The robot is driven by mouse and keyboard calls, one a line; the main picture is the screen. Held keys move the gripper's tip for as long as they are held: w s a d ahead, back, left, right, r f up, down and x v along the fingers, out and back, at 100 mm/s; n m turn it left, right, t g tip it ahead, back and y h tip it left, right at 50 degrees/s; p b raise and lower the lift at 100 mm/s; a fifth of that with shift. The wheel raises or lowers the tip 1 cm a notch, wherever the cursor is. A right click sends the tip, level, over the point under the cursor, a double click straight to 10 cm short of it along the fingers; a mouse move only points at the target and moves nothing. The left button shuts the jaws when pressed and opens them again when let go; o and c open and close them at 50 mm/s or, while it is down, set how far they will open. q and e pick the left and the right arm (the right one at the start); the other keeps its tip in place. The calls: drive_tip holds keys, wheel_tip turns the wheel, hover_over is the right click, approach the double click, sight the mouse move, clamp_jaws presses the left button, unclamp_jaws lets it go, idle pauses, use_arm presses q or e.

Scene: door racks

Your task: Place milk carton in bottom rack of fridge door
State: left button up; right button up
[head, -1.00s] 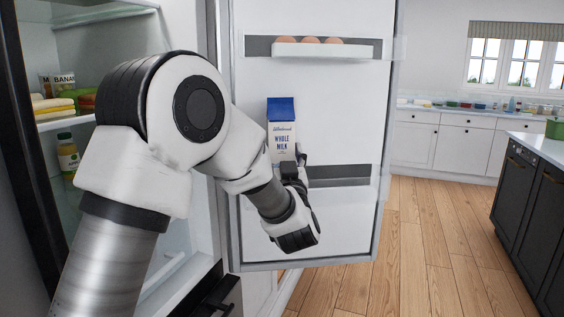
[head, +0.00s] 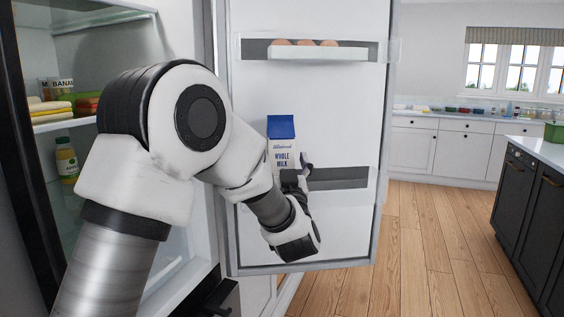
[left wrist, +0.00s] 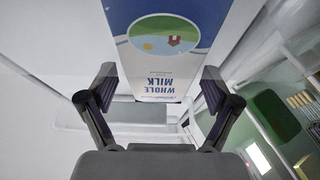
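The milk carton (head: 283,146), white with a blue top, stands upright at the bottom rack (head: 342,184) of the fridge door, towards its left end. My left gripper (head: 296,172) is in front of the carton's lower part and hides its base in the head view. In the left wrist view the carton (left wrist: 165,50) appears upside down. The fingers of my left gripper (left wrist: 160,90) are spread, one on each side of the carton, with narrow gaps showing. I cannot clearly see the carton's base resting on the rack floor. My right gripper is not in view.
The fridge door (head: 330,110) stands open, with an upper rack (head: 340,54) holding eggs (head: 305,43). The fridge interior at left holds a bottle (head: 67,160) and stacked food (head: 50,112). Open wooden floor (head: 420,250) lies right of the door, before a dark island (head: 530,190).

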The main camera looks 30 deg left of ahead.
use_arm(q)
drive_tip(key=shift+r, duration=0.2)
drive_tip(key=shift+r+p, duration=0.5)
drive_tip(key=shift+p, duration=0.15)
drive_tip(key=b+v, duration=0.2)
drive_tip(key=v, duration=0.9)
drive_tip(key=s+d+f+m+g+h, duration=0.1)
drive_tip(key=d+f+m+g+h, duration=0.3)
drive_tip(key=f, duration=1.4)
drive_tip(key=s+a+f+m+g+h, duration=0.1)
drive_tip(key=f+m+g+h, duration=0.35)
drive_tip(key=f, duration=1.45)
drive_tip(key=s+d+f+g+h, duration=0.2)
drive_tip(key=s+f+g+h, duration=0.1)
drive_tip(key=s+f, duration=0.7)
drive_tip(key=s+d+f+g+h, duration=0.3)
drive_tip(key=s+f, duration=0.7)
drive_tip(key=s, duration=0.7)
drive_tip(key=shift+g, duration=1.25)
